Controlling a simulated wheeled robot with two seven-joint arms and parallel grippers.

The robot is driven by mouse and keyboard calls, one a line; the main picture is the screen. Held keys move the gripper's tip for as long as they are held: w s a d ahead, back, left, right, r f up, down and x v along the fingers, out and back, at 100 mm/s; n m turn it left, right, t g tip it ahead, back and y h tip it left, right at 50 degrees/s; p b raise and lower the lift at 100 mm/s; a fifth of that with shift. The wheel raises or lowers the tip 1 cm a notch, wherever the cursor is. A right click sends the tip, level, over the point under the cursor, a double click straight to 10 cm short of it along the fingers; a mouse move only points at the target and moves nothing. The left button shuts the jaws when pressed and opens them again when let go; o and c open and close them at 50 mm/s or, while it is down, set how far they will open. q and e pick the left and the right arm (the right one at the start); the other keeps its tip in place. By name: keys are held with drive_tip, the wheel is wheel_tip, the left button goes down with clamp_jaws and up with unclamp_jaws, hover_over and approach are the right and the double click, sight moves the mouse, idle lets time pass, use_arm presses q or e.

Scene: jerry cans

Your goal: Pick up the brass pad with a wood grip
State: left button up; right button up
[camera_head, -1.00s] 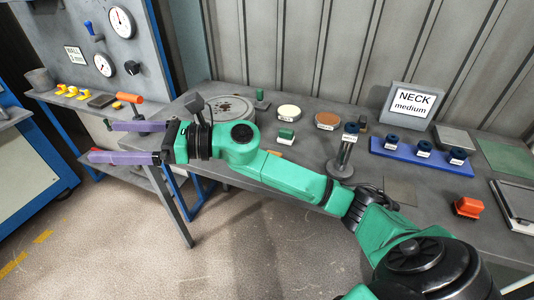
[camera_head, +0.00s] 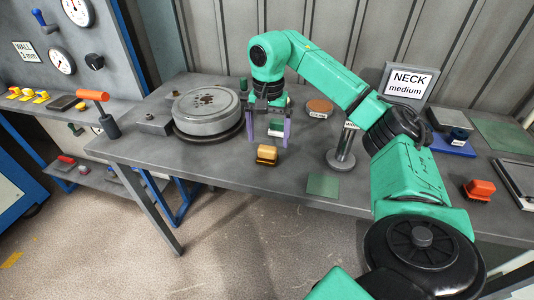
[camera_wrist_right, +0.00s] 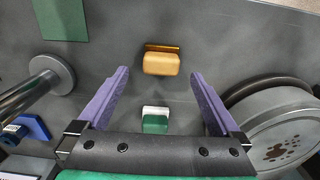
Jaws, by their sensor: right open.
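The brass pad with a wood grip (camera_head: 266,154) sits on the grey table (camera_head: 215,160) near its front edge. In the right wrist view the tan wood grip (camera_wrist_right: 161,63) hides most of the brass, which shows as a strip along one edge. My right gripper (camera_head: 269,138) is open, with its purple fingers pointing down just behind the pad in the head view. In the wrist view the pad appears between the two fingertips, touching neither. My left gripper is not in view.
A green-topped pad with a white base (camera_wrist_right: 155,120) is close behind, between the fingers in the wrist view. A round grey drum (camera_head: 206,105) stands to the left, a metal post (camera_head: 342,155) to the right. A flat green square (camera_head: 322,185) lies at the front edge.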

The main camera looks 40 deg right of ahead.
sight(267, 148)
drive_tip(key=f, duration=0.4)
drive_tip(key=shift+s+a+f+p, duration=0.15)
drive_tip(key=shift+a+p, duration=0.05)
drive_tip(key=shift+p, duration=0.15)
drive_tip(key=shift+f, duration=0.2)
drive_tip(key=c, duration=1.4)
drive_tip(key=r, duration=0.7)
drive_tip(key=shift+w+r, duration=0.2)
drive_tip(key=shift+r, duration=0.2)
wheel_tip(267, 148, up, 12)
drive_tip(key=p, duration=0.8)
drive_tip(key=shift+s+r, duration=0.15)
drive_tip(key=shift+r, duration=0.05)
